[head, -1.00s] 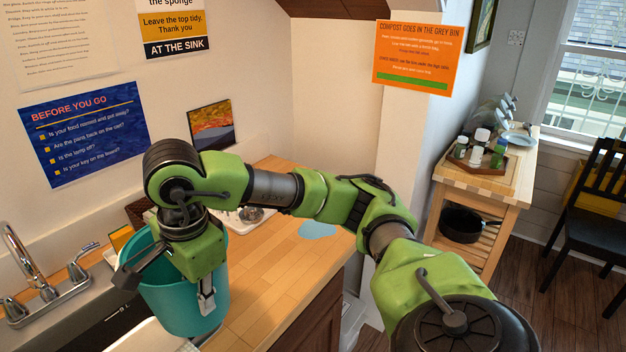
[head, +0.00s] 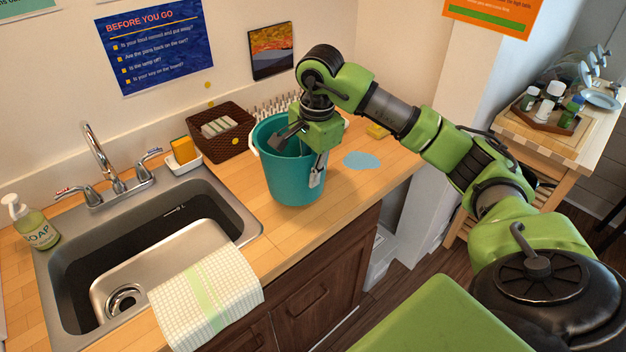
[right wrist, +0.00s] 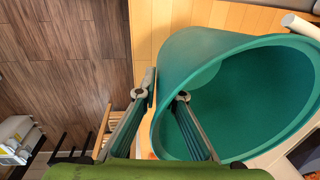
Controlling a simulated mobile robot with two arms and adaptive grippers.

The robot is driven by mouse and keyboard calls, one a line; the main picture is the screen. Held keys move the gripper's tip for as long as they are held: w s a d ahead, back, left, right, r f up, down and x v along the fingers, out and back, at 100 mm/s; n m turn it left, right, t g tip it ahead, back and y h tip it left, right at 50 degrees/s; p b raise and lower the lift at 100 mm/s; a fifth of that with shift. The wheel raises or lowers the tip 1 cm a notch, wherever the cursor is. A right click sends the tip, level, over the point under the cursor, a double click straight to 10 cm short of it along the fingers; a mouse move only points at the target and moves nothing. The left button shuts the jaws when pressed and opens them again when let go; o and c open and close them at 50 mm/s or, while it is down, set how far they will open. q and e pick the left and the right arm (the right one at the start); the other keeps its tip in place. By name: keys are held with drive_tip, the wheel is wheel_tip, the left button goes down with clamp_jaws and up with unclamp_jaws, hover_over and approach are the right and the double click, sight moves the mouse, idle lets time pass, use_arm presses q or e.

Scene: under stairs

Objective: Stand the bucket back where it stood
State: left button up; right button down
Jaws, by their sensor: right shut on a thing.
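The teal bucket (head: 292,178) is upright over the wooden counter, right of the sink. I cannot tell whether its base touches the wood. My right gripper (head: 312,162) is shut on its rim at the near right side. In the right wrist view, one finger of the gripper (right wrist: 161,95) is inside the bucket (right wrist: 205,62) and the other outside. The bucket looks empty there as far as I see. A flat, light-blue round patch (head: 361,160) lies on the counter just right of the bucket. My left gripper is not in view.
A brown basket (head: 222,137) stands left of the bucket by the wall, with a sponge dish (head: 183,163) beside it. A white rack (head: 275,105) is behind, a yellow item (head: 377,131) at right. A towel (head: 208,300) hangs over the sink (head: 150,255) edge.

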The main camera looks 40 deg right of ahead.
drive_tip(key=shift+w+d+f+p, duration=0.15)
drive_tip(key=shift+w+d+f, duration=0.15)
drive_tip(key=shift+f, duration=0.2)
drive_tip(key=shift+w+d+f+p, duration=0.15)
drive_tip(key=shift+w+d+f, duration=0.15)
drive_tip(key=shift+f, duration=0.2)
drive_tip(key=f+p, duration=0.2)
drive_tip(key=f, duration=0.1)
drive_tip(key=shift+w+d+f, duration=0.15)
drive_tip(key=shift+d+f, duration=0.05)
drive_tip(key=shift+f, duration=0.25)
drive_tip(key=c, duration=2.1)
unclamp_jaws()
drive_tip(key=shift+c, duration=0.2)
